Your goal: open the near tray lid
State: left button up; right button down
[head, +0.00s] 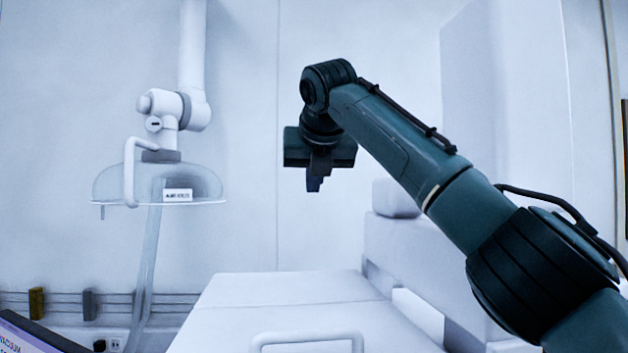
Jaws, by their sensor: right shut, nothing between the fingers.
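A white flat lid-like panel (250,318) lies at the bottom middle of the head view, with a white bar handle (306,337) at its near part. It looks closed, lying flat; its near edge is cut off by the frame, so I cannot fully tell. My right gripper (314,184) points down, shut and empty, above and beyond the panel, apart from it and from the handle. My left gripper is not in view.
A white machine body (505,120) stands on the right behind my right arm. A clear fume hood (100,190) on a white jointed arm hangs at the left. A wall rail (60,305) and a dark screen's edge (35,335) are at lower left. The air above the panel is free.

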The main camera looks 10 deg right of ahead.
dwell(0.7)
jog(key=v, duration=1.3)
jog(key=shift+b, duration=0.45)
